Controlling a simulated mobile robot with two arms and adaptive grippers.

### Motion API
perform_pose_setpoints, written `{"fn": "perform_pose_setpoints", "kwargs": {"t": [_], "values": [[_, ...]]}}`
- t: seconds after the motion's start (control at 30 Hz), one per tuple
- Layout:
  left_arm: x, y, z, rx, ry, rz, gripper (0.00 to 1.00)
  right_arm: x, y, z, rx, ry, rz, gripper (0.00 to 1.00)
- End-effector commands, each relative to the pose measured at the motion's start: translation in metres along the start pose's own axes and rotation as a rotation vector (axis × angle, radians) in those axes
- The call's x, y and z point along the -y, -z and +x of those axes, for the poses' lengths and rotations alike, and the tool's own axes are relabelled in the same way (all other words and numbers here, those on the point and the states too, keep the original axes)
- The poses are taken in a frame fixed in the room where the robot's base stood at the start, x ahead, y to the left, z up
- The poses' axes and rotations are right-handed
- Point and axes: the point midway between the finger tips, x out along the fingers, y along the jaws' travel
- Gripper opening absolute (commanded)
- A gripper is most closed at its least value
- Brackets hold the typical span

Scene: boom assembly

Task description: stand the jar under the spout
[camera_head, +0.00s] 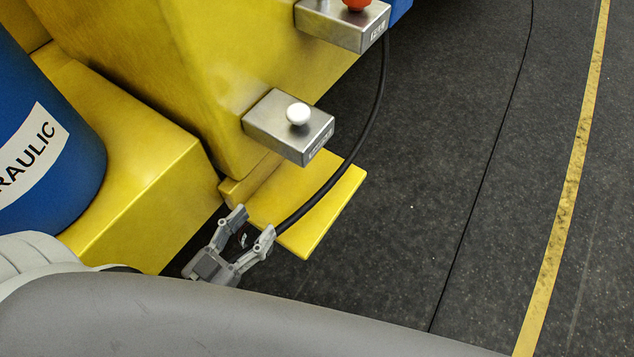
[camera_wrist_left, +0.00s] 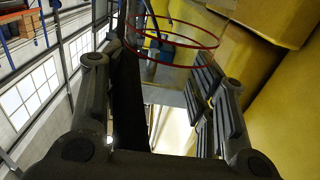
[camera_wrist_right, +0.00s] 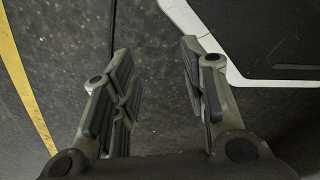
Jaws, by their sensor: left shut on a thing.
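My left gripper (camera_head: 256,220) is low beside a yellow plate (camera_head: 335,195), its fingers apart around something mostly see-through. In the left wrist view a thin red ring (camera_wrist_left: 172,60) shows beyond the fingertips (camera_wrist_left: 165,72), apparently on the clear jar held between them. The jar's body is hard to make out, and its tilt cannot be told. A black hose (camera_head: 379,105) curves down to near the left fingertips; I cannot tell whether it touches them. No spout can be clearly identified. My right gripper (camera_wrist_right: 155,62) is open and empty above the dark floor.
A grey box with a white knob (camera_head: 298,114) and one with a red knob (camera_head: 356,5) jut from the yellow machine (camera_head: 140,70). A blue drum (camera_head: 60,150) stands at left. The dark floor (camera_head: 440,180) at right is clear, with a yellow line (camera_head: 566,170).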

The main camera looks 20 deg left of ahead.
Motion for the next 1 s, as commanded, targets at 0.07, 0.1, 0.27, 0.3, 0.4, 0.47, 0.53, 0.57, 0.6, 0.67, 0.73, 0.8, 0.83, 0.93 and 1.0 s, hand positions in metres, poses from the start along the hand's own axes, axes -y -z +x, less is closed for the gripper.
{"fn": "perform_pose_setpoints", "kwargs": {"t": [0.07,0.1,0.27,0.3,0.4,0.47,0.53,0.57,0.6,0.67,0.73,0.8,0.83,0.93,1.0], "values": [[0.000,0.000,0.013,-0.009,-0.005,0.001,0.10,0.003,-0.014,0.002,0.019,0.003,0.000,0.40],[0.000,0.001,0.022,-0.010,-0.005,0.001,0.10,0.004,-0.023,0.003,0.033,0.005,0.000,0.40],[0.000,0.002,0.063,-0.011,-0.004,0.002,0.10,0.013,-0.061,0.003,0.093,0.015,-0.001,0.40],[0.000,0.002,0.072,-0.010,-0.004,0.001,0.10,0.015,-0.066,0.003,0.100,0.018,-0.001,0.40],[0.000,0.003,0.095,-0.010,-0.004,0.002,0.10,0.020,-0.069,0.003,0.102,0.023,0.000,0.40],[0.000,0.003,0.109,-0.010,-0.004,0.003,0.10,0.021,-0.065,0.004,0.095,0.025,0.001,0.40],[0.000,0.003,0.124,-0.008,-0.004,0.002,0.10,0.022,-0.056,0.006,0.082,0.025,0.001,0.40],[0.000,0.003,0.131,-0.008,-0.003,0.003,0.10,0.021,-0.051,0.006,0.074,0.025,0.001,0.40],[0.000,0.003,0.139,-0.008,-0.003,0.003,0.10,0.020,-0.043,0.007,0.063,0.023,0.002,0.40],[0.000,0.003,0.151,-0.008,-0.003,0.002,0.10,0.019,-0.034,0.008,0.048,0.022,0.001,0.40],[0.000,0.002,0.162,-0.005,-0.002,0.002,0.10,0.018,-0.028,0.009,0.038,0.021,0.002,0.40],[0.000,0.002,0.169,-0.005,-0.003,0.001,0.10,0.017,-0.027,0.010,0.037,0.020,0.001,0.40],[0.000,0.002,0.172,-0.005,-0.002,0.001,0.10,0.017,-0.028,0.010,0.038,0.020,0.001,0.40],[0.000,0.001,0.176,-0.003,-0.002,0.000,0.10,0.016,-0.032,0.010,0.045,0.018,0.001,0.40],[0.000,-0.002,0.176,-0.002,-0.002,0.000,0.10,0.015,-0.037,0.012,0.052,0.017,0.000,0.40]]}}
